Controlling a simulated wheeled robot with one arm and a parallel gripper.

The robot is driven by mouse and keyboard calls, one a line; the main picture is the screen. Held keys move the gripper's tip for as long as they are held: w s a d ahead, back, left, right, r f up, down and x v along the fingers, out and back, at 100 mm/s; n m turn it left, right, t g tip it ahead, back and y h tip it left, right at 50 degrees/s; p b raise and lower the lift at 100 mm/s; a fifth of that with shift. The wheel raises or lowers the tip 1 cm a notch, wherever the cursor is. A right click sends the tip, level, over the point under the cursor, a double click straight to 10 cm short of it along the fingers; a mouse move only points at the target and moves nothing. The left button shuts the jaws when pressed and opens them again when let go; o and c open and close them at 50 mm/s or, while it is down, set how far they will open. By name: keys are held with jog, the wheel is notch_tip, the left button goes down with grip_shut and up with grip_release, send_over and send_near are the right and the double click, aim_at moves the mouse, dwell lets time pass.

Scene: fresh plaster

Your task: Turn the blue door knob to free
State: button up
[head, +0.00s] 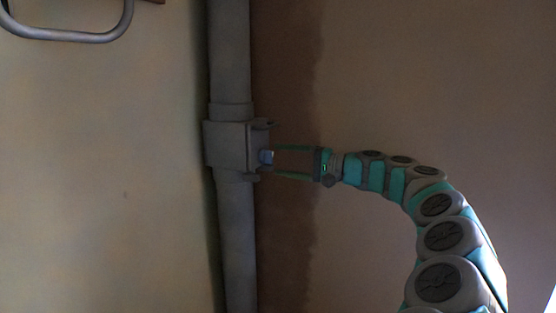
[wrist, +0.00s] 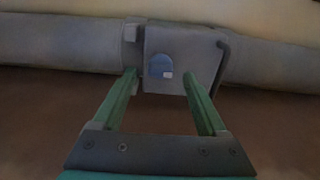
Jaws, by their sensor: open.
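The blue door knob (head: 266,157) is a small rounded piece on the right side of a grey box-shaped housing (head: 228,146) on a vertical grey pipe. In the wrist view the knob (wrist: 161,66) shows on the housing's flat face (wrist: 185,48), with a small pale patch at its lower right. My gripper (head: 274,161) reaches in from the right, its two green fingers spread. In the wrist view the gripper (wrist: 165,80) is open, with one fingertip on each side of the knob and visible gaps between. Whether the tips touch the housing I cannot tell.
The grey pipe (head: 235,250) runs the full height in the head view. A thin dark bracket (wrist: 222,65) stands at the housing's right edge in the wrist view. A curved metal rail (head: 70,36) is at the upper left. The brown wall (head: 400,80) at right is bare.

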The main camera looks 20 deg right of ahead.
jog(key=v, duration=0.5)
jog(key=shift+s+d, duration=0.15)
jog(key=s+a+r+n+g+p, duration=0.1)
jog(key=s+a+n+g+p, duration=0.15)
jog(key=a, duration=0.75)
jog(key=s+a+r+n+g+p, duration=0.15)
jog(key=s+a+g, duration=0.25)
jog(key=a, duration=0.5)
jog(key=s+a+f+n+g+h+p, duration=0.2)
jog(key=s+a+f+n+g, duration=0.15)
jog(key=s+a, duration=0.65)
jog(key=s+f+n+g+h+p, duration=0.25)
jog(key=s+f+h, duration=0.35)
jog(key=s+f, duration=0.55)
jog(key=s+d+f+g+h+p, duration=0.1)
jog(key=s+d+f+h, duration=0.1)
jog(key=s+d, duration=0.2)
jog(key=s+d+f+m+g+h+p, duration=0.1)
jog(key=s+d, duration=0.4)
jog(key=s, duration=0.6)
notch_tip(320, 180, down, 2)
jog(key=shift+f+h+p, duration=0.1)
jog(key=shift+h+p, duration=0.45)
jog(key=shift+h, duration=0.35)
